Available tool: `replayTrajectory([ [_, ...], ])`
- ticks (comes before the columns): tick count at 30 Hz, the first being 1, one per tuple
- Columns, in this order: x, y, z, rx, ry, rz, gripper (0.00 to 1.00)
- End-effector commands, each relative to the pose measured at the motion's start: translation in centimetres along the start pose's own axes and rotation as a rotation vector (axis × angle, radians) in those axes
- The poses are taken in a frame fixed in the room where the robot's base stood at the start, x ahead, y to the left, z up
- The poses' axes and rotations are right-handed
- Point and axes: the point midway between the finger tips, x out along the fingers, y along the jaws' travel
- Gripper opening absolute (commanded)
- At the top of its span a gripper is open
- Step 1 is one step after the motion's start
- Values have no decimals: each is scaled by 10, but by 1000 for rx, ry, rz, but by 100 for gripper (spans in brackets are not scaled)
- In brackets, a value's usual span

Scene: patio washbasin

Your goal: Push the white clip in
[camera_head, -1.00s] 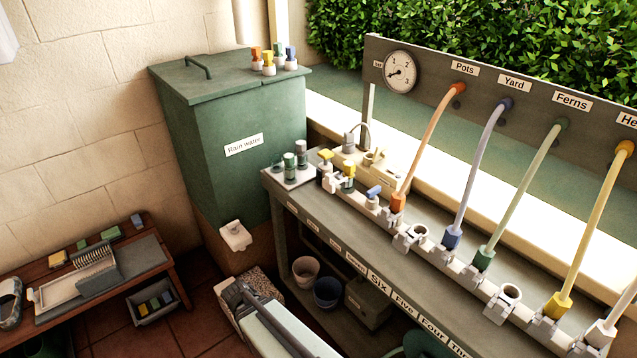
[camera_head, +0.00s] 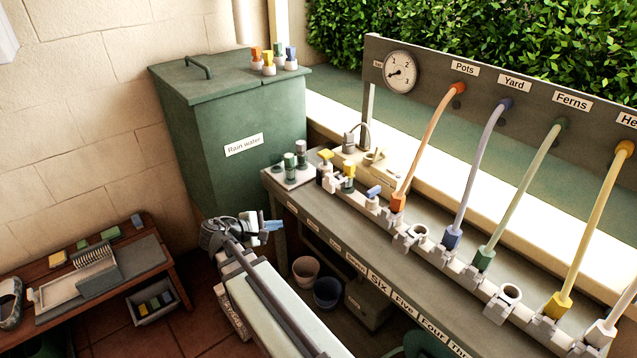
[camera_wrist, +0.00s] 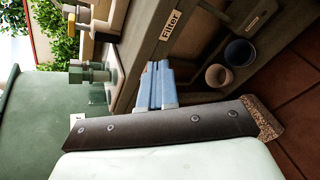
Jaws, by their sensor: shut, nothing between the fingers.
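My gripper (camera_head: 272,226) shows in the head view left of the bench's near left end, in front of the green tank. Its pale blue fingers are shut and empty, pointing right; they also show in the wrist view (camera_wrist: 156,85). A rail (camera_head: 468,272) on the bench carries several pale clips and coloured hose ends. A white hose end (camera_head: 600,334) sits in the rail at the lower right edge, with a pale clip (camera_head: 585,350) beside it, partly cut off. Several clips look alike; I cannot tell which is the white one or how far it is in. My gripper is far from the rail.
The bench (camera_head: 340,228) has labels along its front edge. Two buckets (camera_head: 305,270) stand below it. The green rain water tank (camera_head: 240,120) stands behind my arm. A low wooden table (camera_head: 160,262) is at left. Hoses rise from the rail to the back board (camera_head: 480,95).

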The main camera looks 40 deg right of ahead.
Motion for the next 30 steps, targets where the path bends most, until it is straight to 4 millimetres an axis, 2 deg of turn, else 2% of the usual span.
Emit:
replayTrajectory([
  [6, -6, 42, 31, -332, -211, 171, 0],
  [12, -18, 64, 52, -615, -383, 223, 0],
  [21, -20, 66, 59, -880, -455, 164, 0],
  [30, -20, 65, 59, -939, -460, 150, 0],
])
